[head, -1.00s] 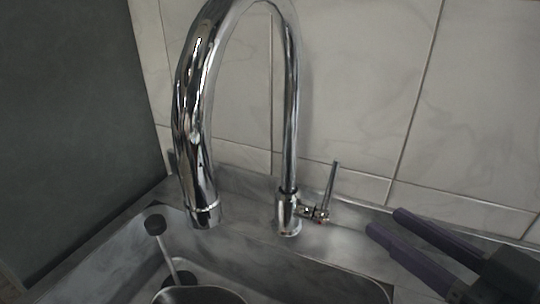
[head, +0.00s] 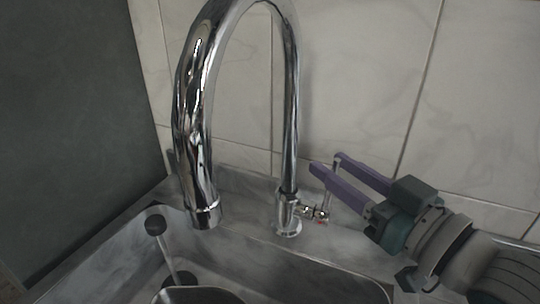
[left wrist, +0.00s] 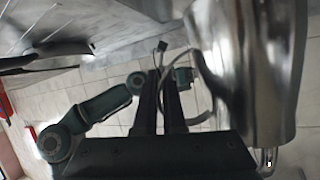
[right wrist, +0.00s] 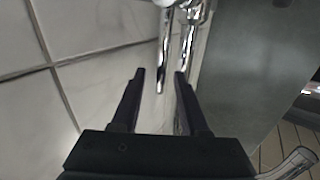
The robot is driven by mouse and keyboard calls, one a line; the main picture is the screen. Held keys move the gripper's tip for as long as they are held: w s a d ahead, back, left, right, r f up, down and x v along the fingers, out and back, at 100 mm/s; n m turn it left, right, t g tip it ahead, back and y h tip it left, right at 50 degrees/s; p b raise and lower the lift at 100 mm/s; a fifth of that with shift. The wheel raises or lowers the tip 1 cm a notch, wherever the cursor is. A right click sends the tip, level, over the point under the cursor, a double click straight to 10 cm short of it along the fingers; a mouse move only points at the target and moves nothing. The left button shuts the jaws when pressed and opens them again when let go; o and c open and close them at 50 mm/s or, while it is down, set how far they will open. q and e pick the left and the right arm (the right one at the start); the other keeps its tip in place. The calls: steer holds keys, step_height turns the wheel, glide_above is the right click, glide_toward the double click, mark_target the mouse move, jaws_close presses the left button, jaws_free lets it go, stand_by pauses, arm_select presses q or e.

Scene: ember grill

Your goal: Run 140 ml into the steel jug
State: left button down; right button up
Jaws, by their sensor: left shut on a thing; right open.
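The steel jug (head: 197,295) shows only its rim at the bottom of the head view, below and near the spout (head: 205,214). In the left wrist view the shiny jug (left wrist: 268,70) fills the right side. My left gripper (left wrist: 158,72) is shut on its curved handle (left wrist: 203,75). The head view does not show this gripper. The chrome tap's lever (head: 331,178) stands upright on the right of the tap base. My right gripper (head: 328,162) is open, its purple fingers on either side of the lever. The right wrist view shows the lever (right wrist: 162,65) between the fingertips. No water shows.
The sink (head: 270,272) lies below the spout. A dark-capped rod (head: 156,226) stands in its left part. A tiled wall (head: 360,80) is close behind the tap. A dark grey panel (head: 75,120) closes off the left.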

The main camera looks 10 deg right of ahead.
steer(key=shift+w+a, duration=0.15)
steer(key=shift+w, duration=0.2)
steer(key=shift+c, duration=0.2)
jaws_close()
stand_by(1.0)
